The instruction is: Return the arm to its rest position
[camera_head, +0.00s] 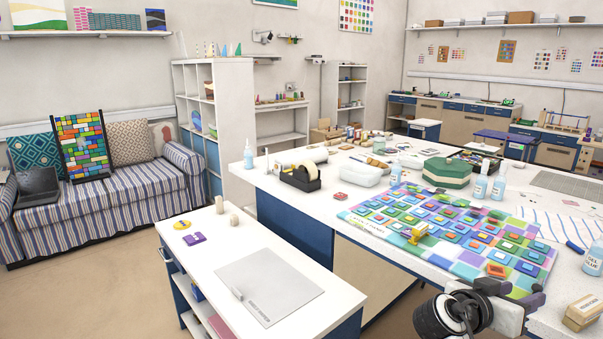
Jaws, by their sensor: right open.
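My right gripper (518,292) shows at the lower right, with part of my right arm behind it along the bottom edge. Its dark fingers are apart and I see nothing between them. In the picture it overlaps the near edge of the big white worktable (345,208); I cannot tell its exact height above it. A mat of coloured glass tiles (385,232) lies on the table just beyond the gripper. A small yellow object (418,233) stands on the tiles. My left gripper is not in view.
More bottles (481,180), a green box (447,172) and a tape dispenser (300,178) stand farther back. A lower white cart (215,258) with a grey sheet stands to the left.

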